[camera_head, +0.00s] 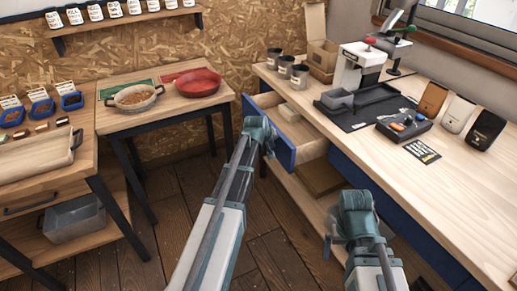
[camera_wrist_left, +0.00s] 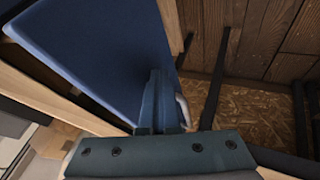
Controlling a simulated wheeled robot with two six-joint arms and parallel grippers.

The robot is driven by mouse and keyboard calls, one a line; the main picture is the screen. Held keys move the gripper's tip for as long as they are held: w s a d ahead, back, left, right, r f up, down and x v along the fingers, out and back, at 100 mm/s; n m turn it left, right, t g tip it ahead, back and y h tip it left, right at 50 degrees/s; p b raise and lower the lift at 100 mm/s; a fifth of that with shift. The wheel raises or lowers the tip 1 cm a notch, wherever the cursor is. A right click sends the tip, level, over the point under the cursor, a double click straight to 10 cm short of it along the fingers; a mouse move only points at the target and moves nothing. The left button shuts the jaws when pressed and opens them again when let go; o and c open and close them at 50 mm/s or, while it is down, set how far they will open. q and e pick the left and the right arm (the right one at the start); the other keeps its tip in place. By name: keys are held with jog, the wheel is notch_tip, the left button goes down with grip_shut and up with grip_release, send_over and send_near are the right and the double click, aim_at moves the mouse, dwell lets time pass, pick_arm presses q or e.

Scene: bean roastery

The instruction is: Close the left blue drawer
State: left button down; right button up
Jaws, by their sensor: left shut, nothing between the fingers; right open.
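The left blue drawer (camera_head: 283,150) stands pulled out from the wooden workbench (camera_head: 440,170), with a pale block (camera_head: 288,113) inside it. Its blue front fills the upper left of the left wrist view (camera_wrist_left: 100,45), with a pale handle (camera_wrist_left: 183,108) at its edge. My left gripper (camera_head: 262,128) is shut and empty at the drawer's front; in the left wrist view its fingers (camera_wrist_left: 160,105) overlap the blue panel. I cannot tell whether they touch it. My right gripper (camera_head: 350,205) is open and lower right, in front of the bench, its fingertips partly hidden.
A lower shelf (camera_head: 310,208) under the bench holds a flat box (camera_head: 320,177). Cups (camera_head: 285,66), a grey tray (camera_head: 375,105) and several bags stand on the bench. A side table (camera_head: 160,117) with a red bowl (camera_head: 198,82) is left. The floor between is clear.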

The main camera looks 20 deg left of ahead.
pick_arm(q)
jog(key=w+d, duration=0.6)
jog(key=w, duration=0.1)
jog(key=w+d, duration=0.3)
jog(key=shift+w, duration=0.25)
jog(key=shift+s, duration=0.1)
dwell(0.3)
